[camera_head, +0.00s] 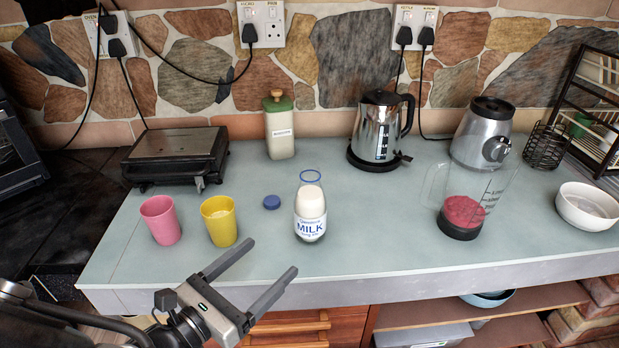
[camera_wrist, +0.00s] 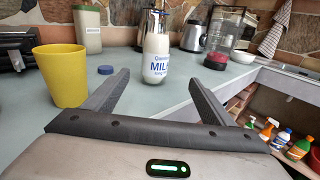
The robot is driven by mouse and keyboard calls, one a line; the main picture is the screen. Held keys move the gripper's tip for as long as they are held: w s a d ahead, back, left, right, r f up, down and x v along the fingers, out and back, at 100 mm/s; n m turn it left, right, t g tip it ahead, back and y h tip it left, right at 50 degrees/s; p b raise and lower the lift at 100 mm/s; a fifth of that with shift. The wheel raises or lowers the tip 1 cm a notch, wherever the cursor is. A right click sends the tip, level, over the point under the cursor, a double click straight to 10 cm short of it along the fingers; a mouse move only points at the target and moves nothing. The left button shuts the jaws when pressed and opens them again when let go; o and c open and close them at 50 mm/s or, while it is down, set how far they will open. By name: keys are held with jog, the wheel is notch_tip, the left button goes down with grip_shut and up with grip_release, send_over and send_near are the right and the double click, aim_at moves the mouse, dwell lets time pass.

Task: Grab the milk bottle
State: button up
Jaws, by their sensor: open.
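The milk bottle (camera_head: 310,208) stands upright and uncapped on the grey-blue counter, with white milk and a blue "MILK" label. A blue cap (camera_head: 271,202) lies on the counter to its left. The yellow cup (camera_wrist: 62,76) is to the left of the fingers there.
A pink cup (camera_head: 160,220) and the yellow cup (camera_head: 219,221) stand left of the bottle. A kettle (camera_head: 381,130) and a green-lidded canister (camera_head: 279,127) stand behind it. A blender jug (camera_head: 466,205) and white bowl (camera_head: 587,206) are to the right.

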aim_at(301, 222)
jog(key=shift+n+t, duration=0.3)
jog(key=shift+t, duration=0.1)
jog(key=x, duration=0.6)
jog(key=b+x, duration=0.1)
jog(key=x, duration=0.4)
jog(key=shift+w+b, duration=0.3)
jog(key=shift+w, duration=0.25)
jog(key=x, duration=0.3)
jog(key=b+x, duration=0.1)
jog(key=x, duration=0.1)
jog(key=shift+w+r, duration=0.1)
jog(key=shift+r, duration=0.25)
jog(key=c, duration=1.7)
